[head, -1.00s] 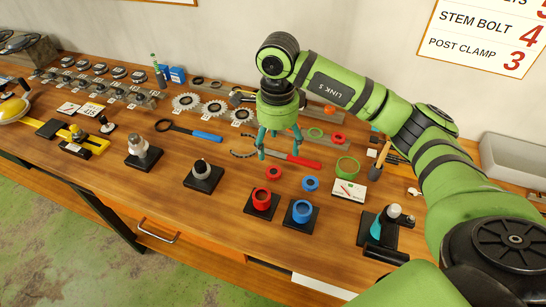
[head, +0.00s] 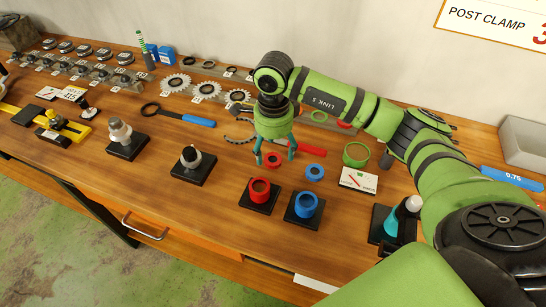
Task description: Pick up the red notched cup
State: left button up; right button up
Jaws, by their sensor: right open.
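The red cup (head: 260,190) stands upright on a square black base near the front of the wooden bench. A notch in its rim is too small to make out. My right gripper (head: 275,158) points down, open and empty, behind and above the cup, apart from it. In the picture its fingertips lie either side of a small flat red ring (head: 273,160). I cannot tell its exact height above the bench. My left gripper is not in view.
A blue cup (head: 306,205) on its own black base stands close right of the red cup.

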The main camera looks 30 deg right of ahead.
aim_at(273, 159)
notch_tip(273, 159, down, 2)
jog(key=shift+a+f+p, duration=0.1)
jog(key=shift+a+p, duration=0.05)
jog(key=shift+p, duration=0.2)
jog(key=shift+w+f, duration=0.1)
jog(key=shift+f, duration=0.35)
jog(key=shift+c, duration=0.8)
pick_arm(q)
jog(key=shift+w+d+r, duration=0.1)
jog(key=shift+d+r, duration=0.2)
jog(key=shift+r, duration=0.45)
pick_arm(e)
jog(key=c, duration=1.1)
jog(key=shift+r, duration=0.1)
